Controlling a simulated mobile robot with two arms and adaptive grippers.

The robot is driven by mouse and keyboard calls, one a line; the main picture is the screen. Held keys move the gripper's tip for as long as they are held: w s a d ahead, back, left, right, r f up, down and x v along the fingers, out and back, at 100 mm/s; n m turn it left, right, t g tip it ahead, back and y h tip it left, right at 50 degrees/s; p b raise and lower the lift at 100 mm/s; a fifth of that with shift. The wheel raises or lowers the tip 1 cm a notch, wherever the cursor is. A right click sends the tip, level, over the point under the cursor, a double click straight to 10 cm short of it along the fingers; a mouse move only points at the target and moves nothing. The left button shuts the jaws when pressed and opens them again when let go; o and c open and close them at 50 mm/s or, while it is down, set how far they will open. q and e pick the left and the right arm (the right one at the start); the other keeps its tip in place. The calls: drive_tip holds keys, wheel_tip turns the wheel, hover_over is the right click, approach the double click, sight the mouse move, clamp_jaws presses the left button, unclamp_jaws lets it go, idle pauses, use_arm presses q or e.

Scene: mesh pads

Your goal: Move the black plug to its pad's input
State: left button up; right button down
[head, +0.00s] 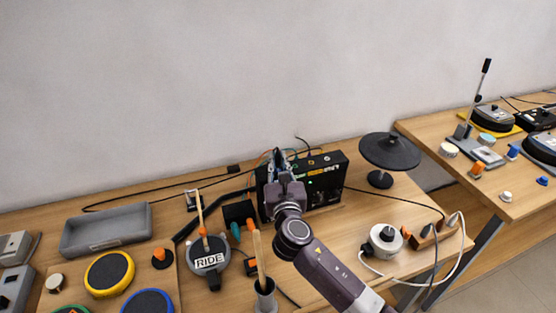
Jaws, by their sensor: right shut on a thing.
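My right gripper (278,160) reaches in from the lower right, in front of the upper left part of the black module box (325,180). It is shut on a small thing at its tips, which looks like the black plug. The plug is mostly hidden by the gripper. A thin black cable (150,195) runs along the back of the table towards it. Pads in view are a grey one marked RIDE (209,261), a yellow-rimmed one (109,275), a blue-rimmed one (148,302) and a black cymbal-shaped one (390,151). I cannot tell which is the plug's pad. My left gripper is not in view.
A grey tray (105,243) lies at the left. A stick holder (264,295) stands near the front, close to my arm. A white cable reel (385,240) and a wooden socket block (433,235) are at the right. A second table (520,205) stands further right.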

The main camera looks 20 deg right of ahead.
drive_tip(key=shift+f+b, duration=0.4)
drive_tip(key=shift+f, duration=0.4)
drive_tip(key=c, duration=1.8)
unclamp_jaws()
drive_tip(key=shift+r, duration=0.1)
drive_tip(key=s, duration=0.4)
drive_tip(key=s+a, duration=0.1)
drive_tip(key=s, duration=0.3)
drive_tip(key=s+a, duration=0.1)
drive_tip(key=s, duration=0.2)
drive_tip(key=shift+s+a, duration=0.15)
drive_tip(key=shift+s, duration=0.25)
